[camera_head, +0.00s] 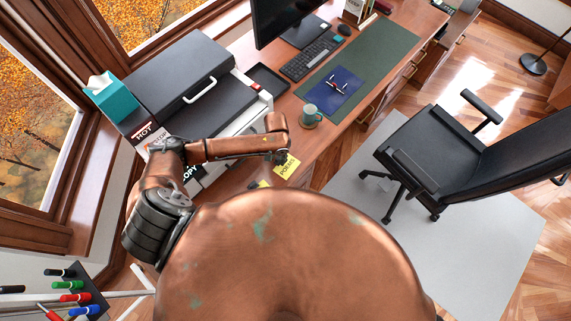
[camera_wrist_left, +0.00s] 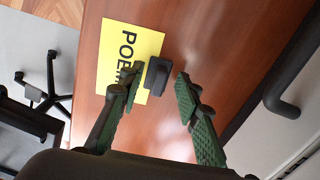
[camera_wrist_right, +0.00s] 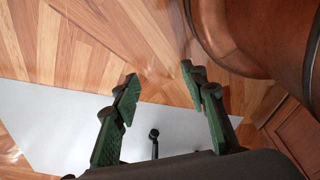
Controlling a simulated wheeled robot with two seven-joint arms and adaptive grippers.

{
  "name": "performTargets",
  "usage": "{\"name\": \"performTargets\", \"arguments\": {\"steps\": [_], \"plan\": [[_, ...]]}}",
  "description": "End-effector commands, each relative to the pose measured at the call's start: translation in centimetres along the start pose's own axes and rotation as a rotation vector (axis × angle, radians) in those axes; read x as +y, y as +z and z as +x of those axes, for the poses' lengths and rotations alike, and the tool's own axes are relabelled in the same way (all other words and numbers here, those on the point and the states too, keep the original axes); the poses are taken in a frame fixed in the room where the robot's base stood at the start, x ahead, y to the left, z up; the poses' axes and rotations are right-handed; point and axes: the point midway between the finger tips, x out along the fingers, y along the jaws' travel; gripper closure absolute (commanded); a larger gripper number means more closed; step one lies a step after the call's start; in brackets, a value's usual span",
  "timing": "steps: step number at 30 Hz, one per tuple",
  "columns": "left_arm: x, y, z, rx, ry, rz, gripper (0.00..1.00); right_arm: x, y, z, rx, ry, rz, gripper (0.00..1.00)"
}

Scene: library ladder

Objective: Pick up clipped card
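The clipped card is yellow with black letters starting "POE" and lies on the brown wooden desk; it shows in the left wrist view (camera_wrist_left: 117,62) and in the head view (camera_head: 290,166). A black clip (camera_wrist_left: 157,77) sits at its edge. My left gripper (camera_wrist_left: 160,75) is open above the desk, with its fingertips on either side of the clip in its wrist view. I cannot tell whether they touch it. One finger covers some of the card's lettering. In the head view my left arm partly hides the area. My right gripper (camera_wrist_right: 157,78) is open and empty above the floor.
A printer (camera_head: 228,100) stands beside my left arm. A mug (camera_head: 310,116) and a blue folder (camera_head: 334,92) are farther along the desk. An office chair (camera_head: 440,150) stands on a pale floor mat (camera_head: 480,235). Markers (camera_head: 75,297) are at lower left.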

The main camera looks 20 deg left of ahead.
Motion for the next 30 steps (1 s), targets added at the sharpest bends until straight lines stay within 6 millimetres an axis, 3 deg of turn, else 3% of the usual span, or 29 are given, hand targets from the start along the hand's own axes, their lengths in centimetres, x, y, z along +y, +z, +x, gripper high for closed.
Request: {"name": "performTargets", "arguments": {"steps": [9, 15, 30], "plan": [[0.1, 0.0, 0.0, 0.0, 0.0, 0.001, 0.87, -0.6, 2.3, -0.1, -0.029, -0.006, 0.007, 0.6], [0.1, 0.0, 0.0, -0.001, 0.0, 0.001, 1.0, -0.6, 2.2, -0.1, -0.028, -0.006, 0.007, 0.6], [0.1, -0.1, -0.8, 0.001, 0.001, 0.002, 1.0, -0.3, 1.3, -0.1, -0.016, -0.003, 0.004, 0.6]]}}
